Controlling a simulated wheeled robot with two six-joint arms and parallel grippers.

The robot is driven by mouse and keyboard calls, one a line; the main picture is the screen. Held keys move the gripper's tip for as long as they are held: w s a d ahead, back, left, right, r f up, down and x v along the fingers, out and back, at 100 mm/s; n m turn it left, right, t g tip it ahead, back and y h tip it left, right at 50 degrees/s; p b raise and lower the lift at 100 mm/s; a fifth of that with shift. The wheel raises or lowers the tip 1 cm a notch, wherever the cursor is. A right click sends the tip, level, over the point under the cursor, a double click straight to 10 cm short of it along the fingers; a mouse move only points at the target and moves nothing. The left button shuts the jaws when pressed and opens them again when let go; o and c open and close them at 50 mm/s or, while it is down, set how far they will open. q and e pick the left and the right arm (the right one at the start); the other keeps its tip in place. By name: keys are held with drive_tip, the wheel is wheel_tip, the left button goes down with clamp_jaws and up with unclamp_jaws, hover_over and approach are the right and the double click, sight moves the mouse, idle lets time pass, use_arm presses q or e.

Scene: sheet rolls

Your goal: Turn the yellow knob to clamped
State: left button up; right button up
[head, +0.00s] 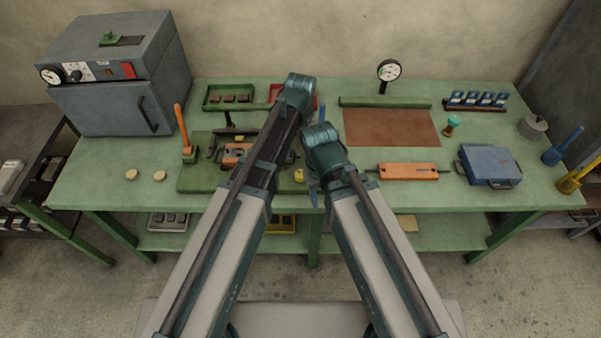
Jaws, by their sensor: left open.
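The small yellow knob (299,176) shows at the right end of the green clamping fixture (200,180) on the bench. Its exact setting is too small to read. My left gripper (303,172) is mostly hidden behind my arms. Slim blue finger parts show close to the knob, and the jaws are apart. I cannot tell whether they touch the knob. My right gripper is hidden behind its own arm. An orange part (236,154) lies on the fixture, partly covered by my left arm.
An orange lever (181,128) stands upright at the fixture's left. A grey oven (115,90) is at the back left. A brown mat (391,127), an orange bar (408,171) and a blue case (489,165) lie to the right. Two tan discs (145,175) lie front left.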

sight(301, 173)
use_arm(q)
wheel_tip(301, 173, down, 12)
drive_tip(key=b, duration=1.1)
drive_tip(key=shift+r, duration=0.1)
clamp_jaws()
